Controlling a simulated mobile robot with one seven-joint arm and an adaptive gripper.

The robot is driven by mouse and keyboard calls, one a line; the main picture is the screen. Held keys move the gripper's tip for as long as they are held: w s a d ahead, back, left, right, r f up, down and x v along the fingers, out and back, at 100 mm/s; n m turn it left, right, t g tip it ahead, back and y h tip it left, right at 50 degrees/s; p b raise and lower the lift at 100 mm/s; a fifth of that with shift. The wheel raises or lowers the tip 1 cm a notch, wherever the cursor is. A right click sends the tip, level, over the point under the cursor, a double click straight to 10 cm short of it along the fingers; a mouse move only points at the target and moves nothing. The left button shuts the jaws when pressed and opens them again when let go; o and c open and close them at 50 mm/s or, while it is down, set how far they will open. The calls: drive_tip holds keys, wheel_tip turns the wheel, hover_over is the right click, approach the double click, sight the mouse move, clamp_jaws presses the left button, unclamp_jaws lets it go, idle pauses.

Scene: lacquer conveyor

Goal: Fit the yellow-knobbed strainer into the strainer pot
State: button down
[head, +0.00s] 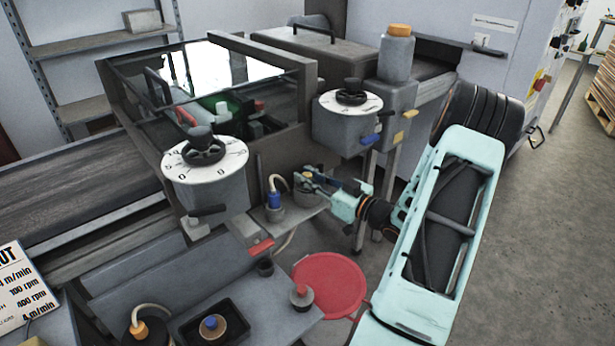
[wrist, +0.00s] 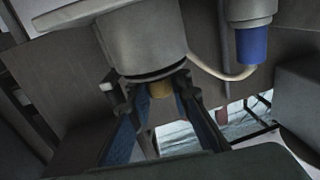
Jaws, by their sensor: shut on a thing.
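My gripper (head: 308,181) reaches in from the right to a small grey pot (head: 308,195) on the low shelf in front of the machine. In the wrist view, tilted nearly upside down, my gripper (wrist: 157,93) is shut on the yellow knob (wrist: 160,89) of the strainer. The knob sits right against a dark ring at the mouth of the grey pot (wrist: 140,40). The strainer's body is hidden, and I cannot tell how deep it sits. In the head view my fingers cover the knob.
A blue-capped pot (head: 274,199) with a pale hose stands just left. A red disc (head: 330,284) lies below.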

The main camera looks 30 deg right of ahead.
drive_tip(key=shift+f, duration=0.15)
drive_tip(key=c, duration=1.7)
unclamp_jaws()
drive_tip(key=v, duration=1.2)
